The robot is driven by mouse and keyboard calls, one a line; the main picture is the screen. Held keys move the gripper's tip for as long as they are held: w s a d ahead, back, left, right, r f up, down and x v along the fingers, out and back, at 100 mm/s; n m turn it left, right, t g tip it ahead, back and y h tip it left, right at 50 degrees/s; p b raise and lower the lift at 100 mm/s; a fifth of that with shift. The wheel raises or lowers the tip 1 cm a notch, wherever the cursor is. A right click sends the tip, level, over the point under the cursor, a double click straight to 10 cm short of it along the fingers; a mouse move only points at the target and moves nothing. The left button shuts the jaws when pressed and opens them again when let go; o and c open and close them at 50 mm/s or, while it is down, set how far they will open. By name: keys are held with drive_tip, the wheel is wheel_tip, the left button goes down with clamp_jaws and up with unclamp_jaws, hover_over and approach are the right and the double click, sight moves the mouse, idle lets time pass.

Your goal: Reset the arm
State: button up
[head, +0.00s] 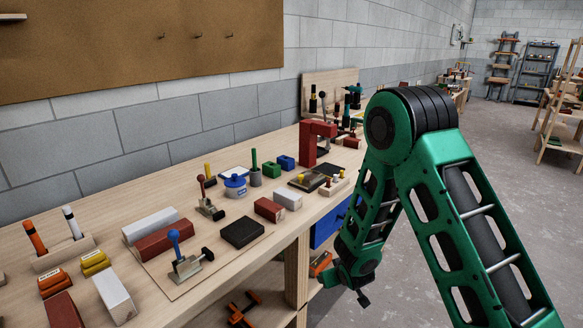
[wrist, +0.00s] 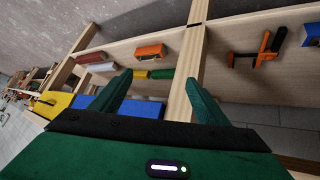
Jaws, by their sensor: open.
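My green arm reaches down past the front edge of the workbench (head: 225,262), at the right of the head view. My gripper (head: 346,287) hangs low beside the bench leg, below the bench top. In the wrist view its two green fingers stand apart with nothing held between them (wrist: 160,92). Beyond the fingers are a pale wooden post (wrist: 186,75) and a lower shelf. Whether the gripper touches the post or shelf I cannot tell.
A red post (head: 309,145) stands farther back. An orange clamp (wrist: 262,50) and an orange block (wrist: 150,52) are on the shelf.

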drive_tip(key=s+d+r+m+g+h, duration=0.1)
drive_tip(key=s+d+r+m, duration=0.1)
drive_tip(key=s+d+r, duration=0.5)
drive_tip(key=s+d+r+m+g+h, duration=0.1)
drive_tip(key=s+d+r+m+g, duration=0.1)
drive_tip(key=d+r, duration=0.45)
drive_tip(key=s+d+r+m+g+h, duration=0.15)
drive_tip(key=s+d+r, duration=0.35)
drive_tip(key=d, duration=0.5)
drive_tip(key=s+d+r+m+g+y, duration=0.1)
drive_tip(key=s+r, duration=0.2)
drive_tip(key=s, duration=0.6)
drive_tip(key=s+d+r+m+g+y, duration=0.1)
drive_tip(key=s+r+m, duration=0.1)
drive_tip(key=s, duration=0.7)
drive_tip(key=s+d+r+m+g+y, duration=0.1)
drive_tip(key=s+r, duration=0.3)
drive_tip(key=s, duration=0.5)
drive_tip(key=shift+s+r+m+g, duration=0.15)
drive_tip(key=shift+m+g, duration=0.3)
drive_tip(key=shift+d, duration=0.1)
